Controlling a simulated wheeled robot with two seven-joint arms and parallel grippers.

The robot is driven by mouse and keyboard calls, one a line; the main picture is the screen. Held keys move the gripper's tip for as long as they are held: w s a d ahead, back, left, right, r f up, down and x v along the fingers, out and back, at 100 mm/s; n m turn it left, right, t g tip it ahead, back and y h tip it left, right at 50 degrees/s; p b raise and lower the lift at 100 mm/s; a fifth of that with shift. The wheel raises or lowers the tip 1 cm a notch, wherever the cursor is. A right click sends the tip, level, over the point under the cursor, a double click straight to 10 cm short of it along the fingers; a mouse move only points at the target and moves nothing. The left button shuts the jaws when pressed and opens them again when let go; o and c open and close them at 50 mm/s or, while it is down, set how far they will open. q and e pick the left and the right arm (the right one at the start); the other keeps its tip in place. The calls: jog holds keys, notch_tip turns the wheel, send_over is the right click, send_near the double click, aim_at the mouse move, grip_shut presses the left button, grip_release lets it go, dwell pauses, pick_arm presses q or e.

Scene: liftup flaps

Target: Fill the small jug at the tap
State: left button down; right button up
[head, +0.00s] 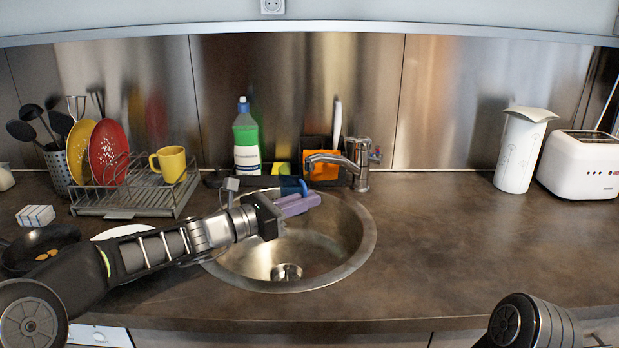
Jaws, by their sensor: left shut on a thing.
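No water stream is visible. Only a part of my right arm shows at the lower right; its gripper is out of view.
A dish rack (140,208) with plates and a yellow mug (170,163) stands left. A green soap bottle (247,140) and an orange sponge (322,165) are behind the sink. A white pitcher (518,155) and toaster (580,165) stand right. The counter right of the sink is clear.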

pick_arm(q)
jog(key=shift+w, duration=0.15)
jog(key=shift+r, duration=0.1)
notch_tip(320, 180, down, 6)
pick_arm(e)
jog(key=shift+w, duration=0.1)
dwell(0.5)
jog(key=shift+c, duration=0.6)
